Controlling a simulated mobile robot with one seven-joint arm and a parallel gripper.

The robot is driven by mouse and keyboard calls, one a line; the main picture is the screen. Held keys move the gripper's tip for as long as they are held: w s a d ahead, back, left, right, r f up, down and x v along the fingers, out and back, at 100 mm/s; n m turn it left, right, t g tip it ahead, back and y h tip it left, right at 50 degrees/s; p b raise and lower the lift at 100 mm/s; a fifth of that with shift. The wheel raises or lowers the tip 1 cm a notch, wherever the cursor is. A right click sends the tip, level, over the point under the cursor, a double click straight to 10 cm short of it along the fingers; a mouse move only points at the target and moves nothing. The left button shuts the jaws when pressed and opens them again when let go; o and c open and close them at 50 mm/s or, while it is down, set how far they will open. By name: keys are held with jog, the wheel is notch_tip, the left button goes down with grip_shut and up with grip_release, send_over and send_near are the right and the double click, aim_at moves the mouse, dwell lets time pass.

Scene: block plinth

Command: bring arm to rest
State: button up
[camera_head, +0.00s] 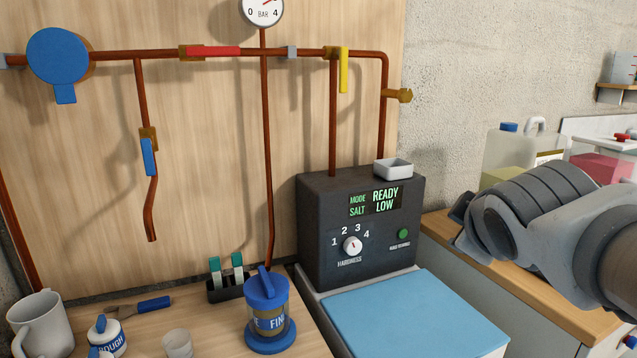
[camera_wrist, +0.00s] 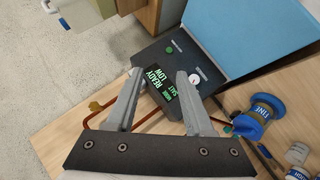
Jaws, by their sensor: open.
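My gripper (camera_wrist: 160,75) shows in the wrist view with its two grey fingers spread apart and nothing held between them. Beyond the fingers is the dark control box (camera_wrist: 199,55), seen turned in that view, with its green display between and behind the fingertips. My arm reaches into the head view from the right edge, in front of the wooden side counter. I cannot make out the fingers in the head view. The control box (camera_head: 314,250) there reads READY and LOW, and a small white dish (camera_head: 393,168) sits on its top.
Copper pipes (camera_head: 333,115) with coloured valve handles run along the wooden back panel. A blue-lidded cabinet (camera_head: 420,315) stands below the box. A blue FINE canister (camera_head: 268,318), a mug (camera_head: 40,325) and other small items stand on the left counter. Bottles stand behind my arm.

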jog(key=s+a+f+m+g+y, duration=0.2)
jog(key=s+a+f+m+g, duration=0.1)
jog(key=s+f+m, duration=0.3)
jog(key=s+a+f+m+g+y, duration=0.1)
jog(key=s+a+f+m+g, duration=0.25)
jog(key=s+f, duration=0.45)
notch_tip(320, 180, up, 19)
jog(key=p, duration=1.8)
jog(key=shift+f, duration=0.2)
